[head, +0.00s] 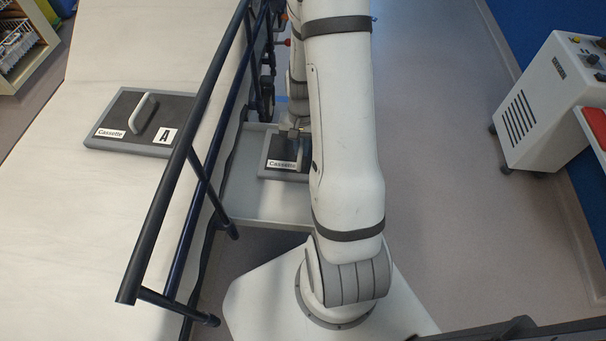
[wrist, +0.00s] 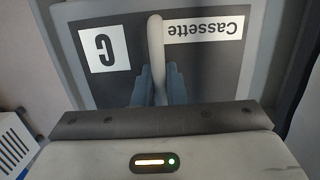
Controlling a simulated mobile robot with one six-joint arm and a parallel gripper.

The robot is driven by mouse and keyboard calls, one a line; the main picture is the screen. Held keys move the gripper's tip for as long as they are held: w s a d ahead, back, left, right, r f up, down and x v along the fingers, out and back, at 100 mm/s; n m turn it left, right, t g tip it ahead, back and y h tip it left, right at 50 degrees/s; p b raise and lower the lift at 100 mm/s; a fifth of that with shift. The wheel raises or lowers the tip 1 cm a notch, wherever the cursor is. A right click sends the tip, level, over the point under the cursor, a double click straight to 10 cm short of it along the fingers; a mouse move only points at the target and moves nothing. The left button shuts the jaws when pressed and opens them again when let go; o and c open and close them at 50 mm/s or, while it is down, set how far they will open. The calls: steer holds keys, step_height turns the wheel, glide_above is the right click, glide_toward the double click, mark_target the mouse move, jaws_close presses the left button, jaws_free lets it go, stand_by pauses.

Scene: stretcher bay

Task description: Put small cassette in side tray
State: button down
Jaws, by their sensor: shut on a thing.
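The small cassette (head: 286,150) is dark with a grey rim and a white "Cassette" label. It lies flat in or just over the pale side tray (head: 262,205) beside the bed; I cannot tell if it touches the tray floor. My arm hides its right part. In the wrist view the cassette (wrist: 120,75) shows upside-down labels, one with a letter like C or G. My gripper (wrist: 158,82) is shut on its pale upright handle (wrist: 156,40). In the head view my gripper (head: 293,132) is mostly hidden behind my arm.
A larger cassette (head: 142,118) marked A, with a grey handle, lies on the white stretcher (head: 85,220). A dark blue side rail (head: 180,165) stands between it and the tray. A white wheeled unit (head: 548,100) stands at right. The floor between is clear.

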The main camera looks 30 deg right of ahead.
step_height(320, 180, down, 10)
steer(key=shift+a+r+b, duration=0.1)
steer(key=shift+b, duration=1)
steer(key=shift+f, duration=0.25)
steer(key=c, duration=1.5)
jaws_free()
steer(key=shift+r, duration=0.1)
